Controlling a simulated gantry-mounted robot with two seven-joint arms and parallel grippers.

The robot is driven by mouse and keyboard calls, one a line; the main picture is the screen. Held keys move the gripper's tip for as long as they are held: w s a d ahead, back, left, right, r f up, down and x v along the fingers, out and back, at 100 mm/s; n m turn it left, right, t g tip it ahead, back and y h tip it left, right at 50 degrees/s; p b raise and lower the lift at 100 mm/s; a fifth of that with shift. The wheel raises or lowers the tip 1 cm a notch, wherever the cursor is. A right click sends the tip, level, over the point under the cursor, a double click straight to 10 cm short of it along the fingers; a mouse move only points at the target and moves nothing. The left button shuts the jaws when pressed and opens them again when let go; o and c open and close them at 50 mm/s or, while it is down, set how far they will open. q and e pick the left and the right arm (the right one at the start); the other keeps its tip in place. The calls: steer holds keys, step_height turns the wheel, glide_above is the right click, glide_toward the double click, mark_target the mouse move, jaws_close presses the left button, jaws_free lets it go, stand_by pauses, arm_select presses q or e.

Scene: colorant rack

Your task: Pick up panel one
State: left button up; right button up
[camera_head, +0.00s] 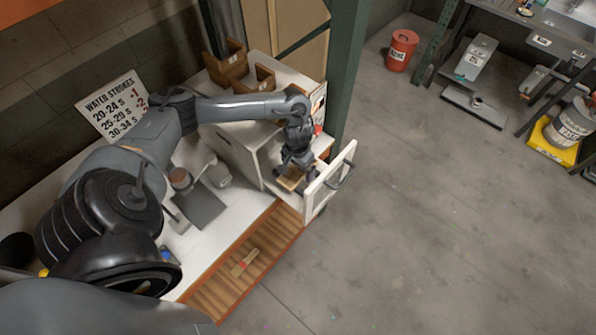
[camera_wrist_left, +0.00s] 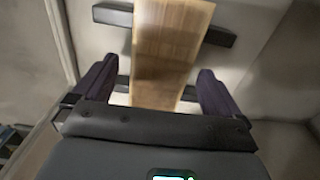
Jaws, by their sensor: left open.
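A light wooden panel (camera_head: 289,180) lies in the open white box on the bench, partly hidden by my left gripper (camera_head: 297,168). In the left wrist view the panel (camera_wrist_left: 170,45) runs lengthwise between the two dark fingers of the left gripper (camera_wrist_left: 156,88), with a gap on each side. The fingers are apart. Dark support bars (camera_wrist_left: 215,34) show behind the panel. I cannot read any number on it. My right gripper is not in view.
The box's white door (camera_head: 329,183) stands open at the right. A small wooden piece with a red mark (camera_head: 243,264) lies on the slatted wooden strip (camera_head: 220,287).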

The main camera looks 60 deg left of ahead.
arm_select(q)
steer(key=shift+c, duration=0.5)
steer(key=c, duration=1.1)
steer(key=shift+r, duration=0.1)
